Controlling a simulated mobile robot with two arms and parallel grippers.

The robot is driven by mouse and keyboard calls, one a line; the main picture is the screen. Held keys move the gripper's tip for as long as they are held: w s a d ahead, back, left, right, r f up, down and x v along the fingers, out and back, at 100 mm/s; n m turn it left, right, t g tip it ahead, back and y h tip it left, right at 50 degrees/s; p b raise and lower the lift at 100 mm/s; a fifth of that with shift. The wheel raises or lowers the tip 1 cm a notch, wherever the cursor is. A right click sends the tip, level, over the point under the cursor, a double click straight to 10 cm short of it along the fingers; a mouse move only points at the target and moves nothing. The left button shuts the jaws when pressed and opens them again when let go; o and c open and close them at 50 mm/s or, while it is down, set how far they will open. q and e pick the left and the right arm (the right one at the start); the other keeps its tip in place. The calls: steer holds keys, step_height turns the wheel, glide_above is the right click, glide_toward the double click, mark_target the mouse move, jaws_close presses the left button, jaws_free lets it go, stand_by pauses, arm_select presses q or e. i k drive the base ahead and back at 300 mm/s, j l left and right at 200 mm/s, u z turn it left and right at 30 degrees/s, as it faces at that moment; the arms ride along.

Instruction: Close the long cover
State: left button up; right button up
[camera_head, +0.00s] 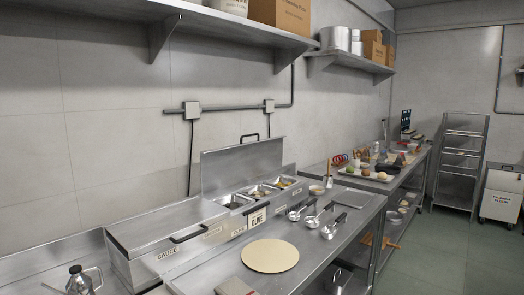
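A steel cover (242,166) stands raised on the back of the topping station on the counter, with a dark handle at its top edge. Below it, the open wells (262,190) show several metal pans with food in them. A second steel cover (160,214) to the left lies shut, with a dark handle near its front edge. The front of the station (180,246) bears labels, one reading SAUCE.
A round tan board (270,256) and several ladles (318,216) lie on the counter before the station. An OLIVE sign (257,217) stands at its front. A wall shelf (215,25) hangs above. Floor (440,255) is clear at right.

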mark_target(222, 167)
steer(key=i+u, duration=0.1)
steer(key=u, duration=0.25)
steer(key=i+l+u, duration=0.1)
steer(key=u, duration=0.2)
steer(key=i+l+u, duration=0.1)
steer(key=l+u, duration=0.35)
steer(key=i+l+u, duration=0.1)
steer(key=l+u, duration=0.6)
steer(key=u, duration=0.15)
